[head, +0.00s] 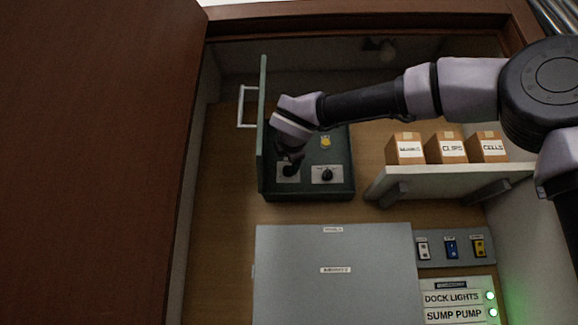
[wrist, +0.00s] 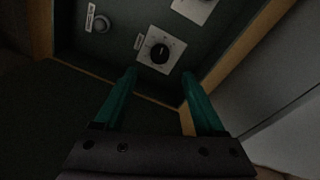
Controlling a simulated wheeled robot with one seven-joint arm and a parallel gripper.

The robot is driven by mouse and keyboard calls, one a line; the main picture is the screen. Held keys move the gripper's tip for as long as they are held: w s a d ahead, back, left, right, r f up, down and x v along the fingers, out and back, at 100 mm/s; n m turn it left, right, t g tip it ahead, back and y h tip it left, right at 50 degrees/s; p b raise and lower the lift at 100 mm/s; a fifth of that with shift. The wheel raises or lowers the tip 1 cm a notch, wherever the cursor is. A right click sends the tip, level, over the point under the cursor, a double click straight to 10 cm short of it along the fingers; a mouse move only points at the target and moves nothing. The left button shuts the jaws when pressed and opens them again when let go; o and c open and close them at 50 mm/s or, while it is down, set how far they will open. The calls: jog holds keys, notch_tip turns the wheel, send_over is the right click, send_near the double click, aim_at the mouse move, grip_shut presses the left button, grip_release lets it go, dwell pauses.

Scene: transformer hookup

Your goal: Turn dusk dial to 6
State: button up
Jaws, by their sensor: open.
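A dark green box (head: 310,194) is open inside the cabinet, its door (head: 262,120) swung out at the left. Two black dials on white plates sit on its panel, a left dial (head: 289,171) and a right dial (head: 327,175). My gripper (head: 292,157) is over the left one and partly covers it. In the wrist view a black dial (wrist: 160,53) on a white plate lies just beyond my open, empty fingers (wrist: 159,76), which look apart from it. The labels are too small to read, so I cannot tell which is the dusk dial or its setting.
Part of a second white plate (wrist: 196,7) and a round grey knob (wrist: 100,25) are also on the panel in the wrist view. A shelf (head: 450,176) with boxes is at the right. A grey panel (head: 335,290) stands below.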

jog(key=s, duration=0.3)
jog(key=shift+d, duration=0.15)
dwell(0.5)
